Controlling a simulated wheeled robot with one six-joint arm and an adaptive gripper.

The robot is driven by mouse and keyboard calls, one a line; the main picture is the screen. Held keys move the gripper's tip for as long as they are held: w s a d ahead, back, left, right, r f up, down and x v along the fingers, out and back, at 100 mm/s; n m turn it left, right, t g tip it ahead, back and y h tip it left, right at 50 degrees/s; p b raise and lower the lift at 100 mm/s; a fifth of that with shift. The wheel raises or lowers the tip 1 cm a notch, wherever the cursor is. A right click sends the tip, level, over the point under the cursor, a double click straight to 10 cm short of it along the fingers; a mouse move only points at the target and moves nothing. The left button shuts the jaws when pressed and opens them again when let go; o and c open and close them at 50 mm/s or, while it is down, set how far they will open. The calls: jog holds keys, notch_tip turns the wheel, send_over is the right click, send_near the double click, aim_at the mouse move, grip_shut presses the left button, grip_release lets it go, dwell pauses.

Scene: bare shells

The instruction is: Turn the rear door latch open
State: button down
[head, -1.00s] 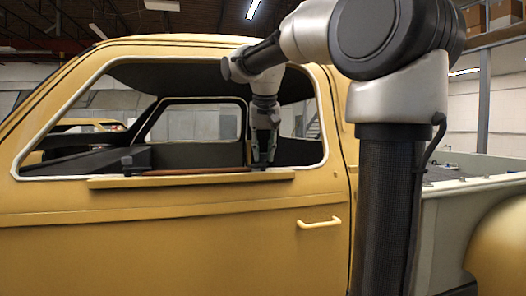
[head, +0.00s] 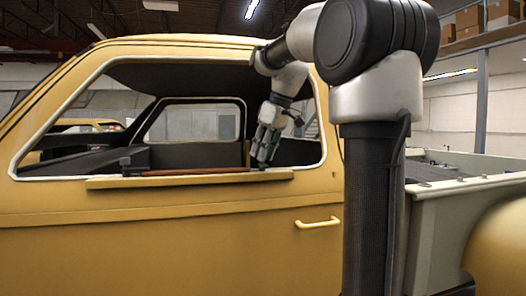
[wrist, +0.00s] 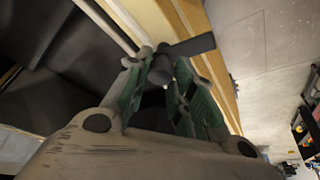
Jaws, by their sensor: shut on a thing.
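The yellow vehicle's door (head: 180,240) has its window opening facing me, with a ledge (head: 190,181) along the sill. My gripper (head: 261,163) is at the right end of this ledge, tilted, with its wrist up and to the right. In the wrist view my gripper (wrist: 163,65) has its green-lined fingers closed around a dark grey latch (wrist: 195,45). The latch has a rounded hub between the fingertips and a flat lever reaching out to the right. In the head view the latch is mostly hidden by the fingers.
A second dark fitting (head: 134,162) stands at the ledge's left end, with a brown bar (head: 195,172) between. The window frame (head: 322,130) is close to the right of my wrist. A pale door handle (head: 319,222) juts out below.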

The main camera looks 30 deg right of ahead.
jog(key=c, duration=2.2)
grip_release()
jog(key=shift+n+y, duration=0.3)
jog(key=shift+n, duration=0.5)
jog(key=shift+g, duration=0.3)
jog(key=o, duration=1)
jog(key=shift+c, duration=0.2)
jog(key=shift+d, duration=0.1)
jog(key=v, duration=1.2)
jog(key=shift+s+f, duration=0.1)
